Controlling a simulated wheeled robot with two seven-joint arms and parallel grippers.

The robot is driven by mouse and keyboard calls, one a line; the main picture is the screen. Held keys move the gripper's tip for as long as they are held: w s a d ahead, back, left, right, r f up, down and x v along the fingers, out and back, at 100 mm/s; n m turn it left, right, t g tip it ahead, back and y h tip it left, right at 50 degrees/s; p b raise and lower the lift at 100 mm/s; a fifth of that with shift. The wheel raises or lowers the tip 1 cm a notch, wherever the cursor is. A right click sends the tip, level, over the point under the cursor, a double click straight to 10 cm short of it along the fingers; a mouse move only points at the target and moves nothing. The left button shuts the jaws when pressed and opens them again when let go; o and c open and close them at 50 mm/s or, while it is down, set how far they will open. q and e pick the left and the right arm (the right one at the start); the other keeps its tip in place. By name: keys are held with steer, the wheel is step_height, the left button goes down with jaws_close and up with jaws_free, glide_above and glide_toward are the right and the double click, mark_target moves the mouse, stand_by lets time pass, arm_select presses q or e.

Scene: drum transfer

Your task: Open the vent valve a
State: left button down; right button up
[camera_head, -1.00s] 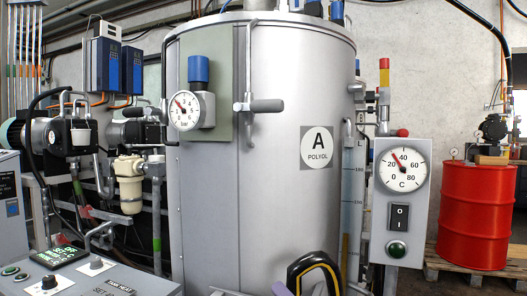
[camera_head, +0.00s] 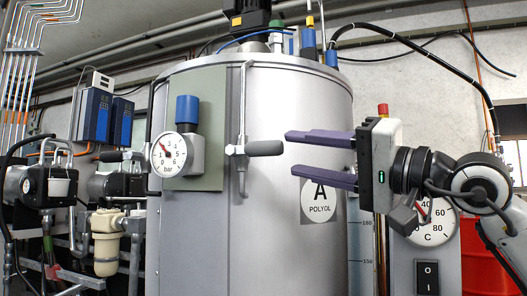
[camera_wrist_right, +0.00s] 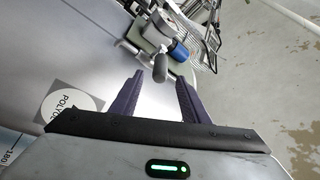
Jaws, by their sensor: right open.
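The vent valve (camera_head: 236,150) sits on a thin vertical pipe on the front of the silver tank A (camera_head: 285,220). My left gripper is not in view.
A pressure gauge (camera_head: 170,154) with a blue knob (camera_head: 187,109) above it is mounted left of the valve. A temperature gauge (camera_head: 433,220) and switch box stand at the right, partly behind my right arm. A red drum (camera_head: 480,262) is farther right.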

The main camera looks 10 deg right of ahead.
mark_target(264, 149)
steer(key=p+x, duration=0.1)
steer(key=x, duration=0.8)
steer(key=shift+a+p, duration=0.15)
steer(key=shift+p, duration=0.15)
jaws_close()
